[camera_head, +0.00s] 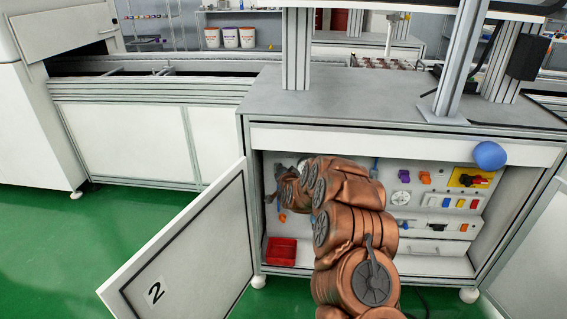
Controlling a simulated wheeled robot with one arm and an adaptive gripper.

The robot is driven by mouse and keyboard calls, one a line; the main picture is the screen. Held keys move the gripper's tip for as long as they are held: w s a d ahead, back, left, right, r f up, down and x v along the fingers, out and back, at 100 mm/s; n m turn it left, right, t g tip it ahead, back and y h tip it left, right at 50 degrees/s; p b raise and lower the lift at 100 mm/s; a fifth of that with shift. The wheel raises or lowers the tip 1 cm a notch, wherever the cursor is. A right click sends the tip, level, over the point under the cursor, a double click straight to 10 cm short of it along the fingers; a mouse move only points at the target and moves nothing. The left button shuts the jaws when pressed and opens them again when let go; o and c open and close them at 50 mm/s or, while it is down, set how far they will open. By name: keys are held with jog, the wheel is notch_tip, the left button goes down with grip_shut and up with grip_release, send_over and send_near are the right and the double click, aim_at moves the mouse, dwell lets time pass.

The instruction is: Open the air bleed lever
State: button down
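My arm reaches into the open cabinet (438,267) under the workbench. My gripper (282,187) is at the left part of the back panel, mostly hidden behind my own arm links. Whether its fingers are open, or touch anything, cannot be seen. Another small blue part (374,166) shows right of my arm, partly covered. I cannot tell which of these, if any, is the air bleed lever.
The left cabinet door (190,250), marked 2, stands open; the right door (530,260) is open too. A red bin (281,251) sits at the cabinet's lower left. Green floor is clear at left.

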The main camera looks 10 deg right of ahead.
jog(key=n+p, duration=0.1)
jog(key=p, duration=0.2)
jog(key=a+r+n+h+p, duration=0.1)
jog(key=p, duration=0.2)
jog(key=n+g+p, duration=0.1)
jog(key=p, duration=0.3)
jog(key=shift+w+a+r+h, duration=0.15)
jog(key=shift+w+r+h, duration=0.1)
jog(key=shift+h, duration=0.15)
jog(key=n+p, duration=0.1)
jog(key=p, duration=0.1)
jog(key=n+h+p, duration=0.1)
jog(key=p, duration=0.2)
jog(key=shift+w+a+g+p, duration=0.1)
jog(key=shift+a+g+p, duration=0.2)
jog(key=shift+a+p, duration=0.1)
jog(key=shift+a+f+n+h+p, duration=0.15)
jog(key=shift+n+h+p, duration=0.15)
jog(key=shift+p, duration=0.55)
jog(key=shift+f+p, duration=0.15)
jog(key=shift+p, duration=0.2)
jog(key=c, duration=1.1)
grip_release()
jog(key=shift+c, duration=0.2)
jog(key=v, duration=1.2)
jog(key=shift+w, duration=0.15)
jog(key=shift+a, duration=0.15)
